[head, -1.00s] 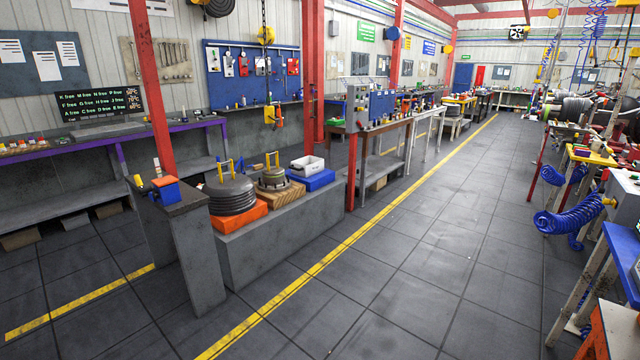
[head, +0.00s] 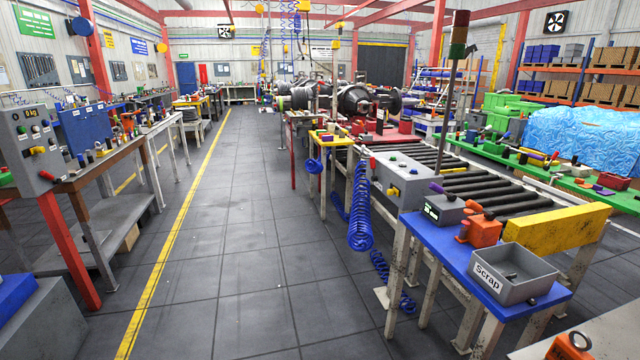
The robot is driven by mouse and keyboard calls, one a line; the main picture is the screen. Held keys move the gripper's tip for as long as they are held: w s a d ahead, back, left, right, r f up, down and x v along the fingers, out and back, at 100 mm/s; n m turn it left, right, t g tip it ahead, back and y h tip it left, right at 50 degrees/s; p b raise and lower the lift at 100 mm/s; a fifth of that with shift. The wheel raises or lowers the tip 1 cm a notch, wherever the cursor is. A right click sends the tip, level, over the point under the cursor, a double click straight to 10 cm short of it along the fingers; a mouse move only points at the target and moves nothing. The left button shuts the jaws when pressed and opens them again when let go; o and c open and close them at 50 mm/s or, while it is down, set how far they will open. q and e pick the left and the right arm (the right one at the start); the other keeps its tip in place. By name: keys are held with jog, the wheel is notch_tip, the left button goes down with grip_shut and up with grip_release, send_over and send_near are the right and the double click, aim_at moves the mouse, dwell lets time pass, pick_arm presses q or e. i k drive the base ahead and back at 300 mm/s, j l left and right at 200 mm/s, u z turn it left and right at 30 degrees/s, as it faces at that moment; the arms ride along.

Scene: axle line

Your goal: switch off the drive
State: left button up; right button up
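I cannot tell for sure which control belongs to the drive. A grey control box (head: 398,182) stands at the near end of a roller conveyor (head: 465,180). It carries a red handle (head: 373,163) and small coloured buttons, too small to read. A second grey panel (head: 30,150) with a small display, a red lever and a yellow knob is mounted on a red post at the left. Neither of my grippers is in view.
A blue table (head: 455,250) with a grey Scrap bin (head: 510,272) stands at the right front. Blue coiled hoses (head: 361,225) hang beside the conveyor. Workbenches line the left. The tiled aisle (head: 240,240) with its yellow line (head: 180,225) is clear.

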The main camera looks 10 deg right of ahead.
aim_at(372, 160)
jog(key=i+z, duration=0.25)
jog(key=i+j+z, duration=0.3)
jog(key=i, duration=0.2)
jog(key=i+j+z, duration=0.35)
jog(key=i+j, duration=0.55)
jog(key=i+j+z, duration=0.1)
jog(key=i+j, duration=1.25)
jog(key=i+j+z, duration=0.15)
jog(key=i+j, duration=0.45)
jog(key=j, duration=0.25)
